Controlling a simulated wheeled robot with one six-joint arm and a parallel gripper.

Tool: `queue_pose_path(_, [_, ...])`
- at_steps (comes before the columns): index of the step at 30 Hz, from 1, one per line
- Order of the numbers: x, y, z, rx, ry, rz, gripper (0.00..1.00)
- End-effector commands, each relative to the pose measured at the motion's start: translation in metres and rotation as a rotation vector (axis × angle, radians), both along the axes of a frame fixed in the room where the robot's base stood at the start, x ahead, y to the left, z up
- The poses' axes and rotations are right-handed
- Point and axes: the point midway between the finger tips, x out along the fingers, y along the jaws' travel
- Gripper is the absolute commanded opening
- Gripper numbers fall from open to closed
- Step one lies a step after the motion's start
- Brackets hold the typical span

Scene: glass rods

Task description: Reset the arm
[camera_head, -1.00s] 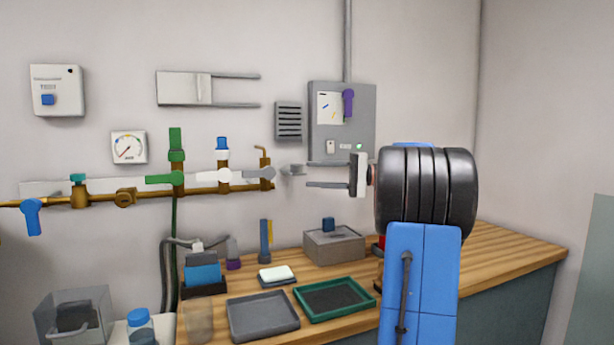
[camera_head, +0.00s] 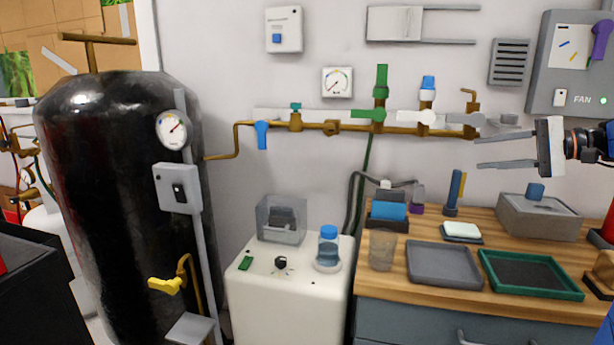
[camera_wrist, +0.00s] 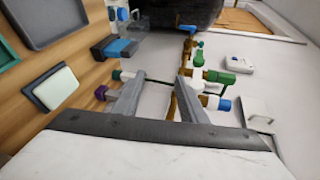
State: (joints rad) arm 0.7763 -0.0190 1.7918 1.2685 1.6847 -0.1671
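My gripper (camera_head: 479,152) is at the right of the head view, pointing left, in front of the wall just below the grey end of the brass pipe. Its two thin grey fingers stand apart with nothing visible between them. In the wrist view my gripper (camera_wrist: 157,82) also shows two separated fingers, with the pipe and valves beyond. My wrist, with a pale plate and black joint, shows at the right edge of the head view. The rest of my arm is mostly out of frame.
A brass pipe (camera_head: 226,155) with coloured valve handles runs along the wall. The wooden worktop (camera_head: 450,290) holds a grey tray (camera_head: 443,263), a green tray (camera_head: 529,276) and a grey box (camera_head: 538,218). A black tank (camera_head: 105,190) and white appliance (camera_head: 290,310) stand left.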

Motion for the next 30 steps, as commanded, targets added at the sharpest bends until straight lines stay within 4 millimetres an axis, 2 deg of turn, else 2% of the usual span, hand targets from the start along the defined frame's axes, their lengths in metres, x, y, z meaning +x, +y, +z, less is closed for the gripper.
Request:
queue_pose_path(1, [-0.008,0.027,-0.011,-0.043,0.033,0.019,0.38])
queue_pose_path(6, [-0.042,0.094,-0.057,-0.210,0.139,0.064,0.38])
queue_pose_path(9, [-0.068,0.125,-0.085,-0.316,0.185,0.089,0.38])
queue_pose_path(15, [-0.126,0.167,-0.139,-0.544,0.238,0.141,0.38])
queue_pose_path(22, [-0.193,0.187,-0.198,-0.821,0.231,0.198,0.38])
queue_pose_path(30, [-0.257,0.181,-0.256,-1.139,0.129,0.260,0.38])
